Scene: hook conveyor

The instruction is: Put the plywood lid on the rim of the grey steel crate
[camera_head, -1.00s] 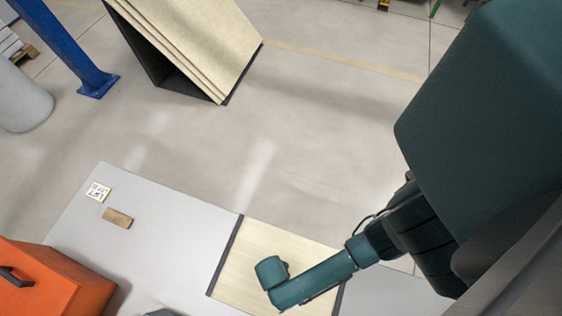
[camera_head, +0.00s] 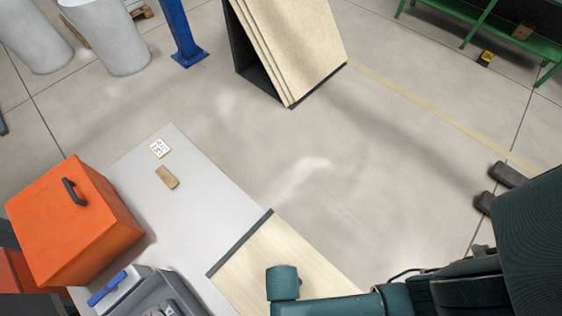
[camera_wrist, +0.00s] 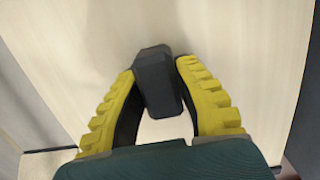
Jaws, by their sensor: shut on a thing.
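The plywood lid (camera_head: 262,262) is a pale wooden panel with a dark strip along its left edge, at the bottom middle of the head view. It also fills most of the wrist view (camera_wrist: 85,50). My gripper (camera_wrist: 158,75) has its yellow fingers shut on a dark block-shaped handle (camera_wrist: 155,75) in front of the panel. In the head view my arm hides the fingers and part of the panel. I cannot make out the grey steel crate for sure. An open grey container (camera_head: 160,292) is cut off at the bottom edge, left of the panel.
A light grey table (camera_head: 205,195) holds a small wooden block (camera_head: 167,177) and a printed card (camera_head: 160,148). An orange box (camera_head: 75,225) with a dark handle stands at left. Leaning boards (camera_head: 290,45) and a blue post (camera_head: 180,35) stand beyond. The floor between is clear.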

